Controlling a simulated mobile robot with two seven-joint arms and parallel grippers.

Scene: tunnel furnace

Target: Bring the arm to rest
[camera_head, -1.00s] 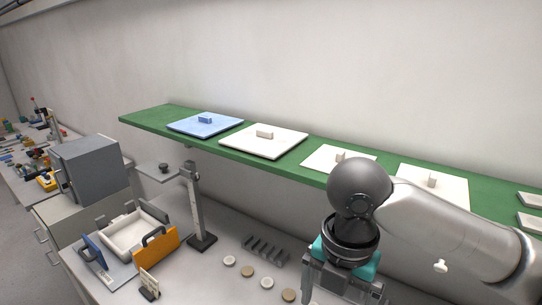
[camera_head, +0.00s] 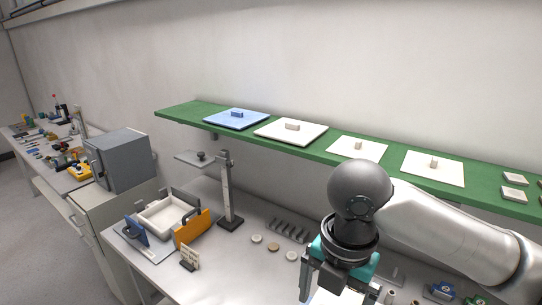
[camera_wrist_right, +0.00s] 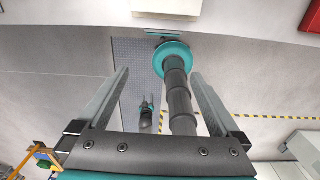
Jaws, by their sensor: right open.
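My right arm comes in from the right in the head view. Its gripper (camera_head: 335,288) points down over the front of the bench, partly cut off by the lower picture edge. In the right wrist view the two fingers of this gripper (camera_wrist_right: 160,75) stand wide apart with nothing held between them. Grey floor shows beyond them. My left gripper is not in view.
A green shelf (camera_head: 190,117) along the wall carries a blue plate (camera_head: 236,118) and several white plates (camera_head: 291,130). The bench holds a white tray (camera_head: 165,215), an orange panel (camera_head: 192,230), a stand (camera_head: 228,190) and small discs (camera_head: 274,247). A grey box furnace (camera_head: 122,160) stands left.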

